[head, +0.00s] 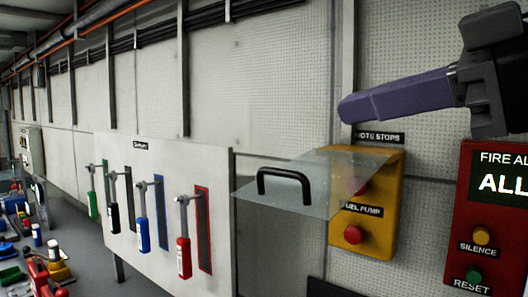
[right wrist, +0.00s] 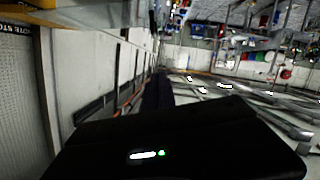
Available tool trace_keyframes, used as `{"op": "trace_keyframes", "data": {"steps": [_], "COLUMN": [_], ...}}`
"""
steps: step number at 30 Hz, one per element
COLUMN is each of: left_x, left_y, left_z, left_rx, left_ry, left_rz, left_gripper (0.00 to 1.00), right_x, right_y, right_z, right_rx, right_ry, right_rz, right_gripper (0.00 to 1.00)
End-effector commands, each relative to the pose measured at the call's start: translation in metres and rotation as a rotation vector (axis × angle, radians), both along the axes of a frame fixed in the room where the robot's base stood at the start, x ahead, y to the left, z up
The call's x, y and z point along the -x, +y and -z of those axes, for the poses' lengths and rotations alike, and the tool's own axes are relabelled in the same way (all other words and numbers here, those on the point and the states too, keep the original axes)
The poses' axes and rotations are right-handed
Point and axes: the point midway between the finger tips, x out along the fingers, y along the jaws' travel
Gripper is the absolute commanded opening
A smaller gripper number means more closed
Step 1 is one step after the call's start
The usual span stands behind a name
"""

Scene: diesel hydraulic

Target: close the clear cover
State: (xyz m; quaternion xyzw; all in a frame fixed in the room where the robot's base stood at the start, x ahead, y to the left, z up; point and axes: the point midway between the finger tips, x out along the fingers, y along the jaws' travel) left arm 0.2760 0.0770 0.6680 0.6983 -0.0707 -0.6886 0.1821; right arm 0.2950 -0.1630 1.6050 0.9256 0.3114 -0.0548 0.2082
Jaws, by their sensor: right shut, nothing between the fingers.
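The clear cover (head: 325,180) is raised and sticks out roughly level from the top of the yellow box (head: 378,225). Its black handle (head: 284,186) is near its free outer end. Under and behind the cover, a red button shows through it, and a second red button (head: 353,234) sits lower by the "FUEL PUMP" label. My right gripper (head: 346,108) is shut and empty, its purple fingers pointing left, above the cover and apart from it in the picture. In the right wrist view the dark gripper body fills the bottom. My left gripper is not in view.
A red fire alarm panel (head: 485,215) is right of the yellow box. A white board (head: 165,215) with several coloured levers stands to the left. Pipes and cables run along the wall top.

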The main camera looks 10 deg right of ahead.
Motion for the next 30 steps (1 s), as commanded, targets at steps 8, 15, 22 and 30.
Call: {"op": "trace_keyframes", "data": {"steps": [8, 15, 22, 30], "left_x": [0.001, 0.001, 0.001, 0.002], "left_y": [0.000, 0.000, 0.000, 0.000], "left_z": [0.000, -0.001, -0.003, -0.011], "left_rx": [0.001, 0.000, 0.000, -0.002], "left_ry": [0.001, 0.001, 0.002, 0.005], "left_rz": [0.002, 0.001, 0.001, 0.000], "left_gripper": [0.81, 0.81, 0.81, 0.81], "right_x": [0.000, -0.007, -0.032, -0.076], "right_y": [0.000, 0.004, 0.022, 0.052], "right_z": [0.000, 0.002, 0.009, 0.021], "right_rx": [0.000, 0.000, 0.000, 0.001], "right_ry": [0.000, 0.002, 0.004, 0.005], "right_rz": [0.001, 0.000, 0.000, -0.001], "right_gripper": [0.00, 0.00, 0.00, 0.00]}}
